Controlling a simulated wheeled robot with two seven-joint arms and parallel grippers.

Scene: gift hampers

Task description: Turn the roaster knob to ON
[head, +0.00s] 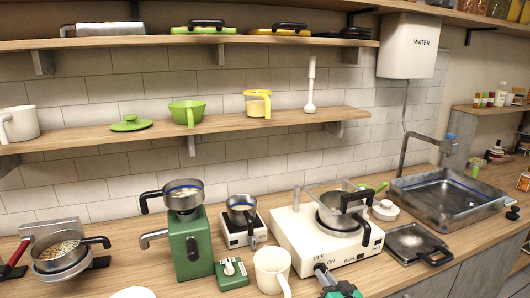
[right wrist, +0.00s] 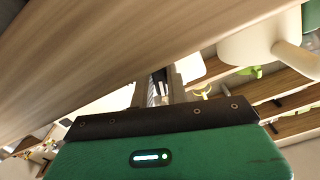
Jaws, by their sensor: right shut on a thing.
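In the right wrist view the fingers (right wrist: 161,88) show beyond my green gripper body, with the grip itself unclear. My left gripper is not in view.
A white mug (head: 272,271) stands close left of my right gripper. Left of it are a small scale (head: 233,236) with a pot and a green grinder (head: 189,245). A square black pan (head: 414,241) and a sink (head: 447,196) lie to the right.

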